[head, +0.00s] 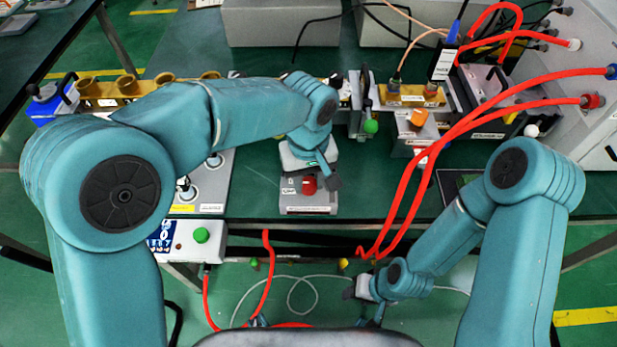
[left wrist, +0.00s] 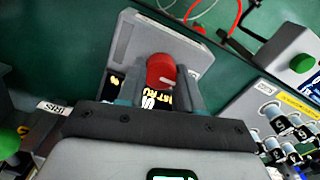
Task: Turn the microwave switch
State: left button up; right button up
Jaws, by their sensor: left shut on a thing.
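The microwave switch is a red knob (head: 309,185) on the front of a small grey box (head: 307,209) near the table's front edge. The knob also shows in the left wrist view (left wrist: 160,70), between the two fingers of my left gripper (left wrist: 160,86). My left gripper (head: 318,178) is shut on the knob, one finger on each side. The gripper's body hides part of the box in the head view. My right gripper (head: 364,295) hangs low in front of the table, away from the switch; its jaw opening is unclear.
Red cables (head: 410,180) run from the grey unit at right down past the table edge. A white box with a green button (head: 202,235) sits left at the front edge. Brass waveguide parts (head: 110,91) line the back. Bare table shows around the switch box.

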aim_at(308, 182)
pick_arm(q)
jog(key=shift+w+r, duration=0.1)
dwell(0.4)
jog(key=o, duration=0.8)
jog(key=shift+c, duration=0.2)
jog(key=shift+r, duration=0.1)
notch_tip(308, 182, up, 16)
jog(key=p, duration=0.2)
jog(key=shift+p, duration=0.3)
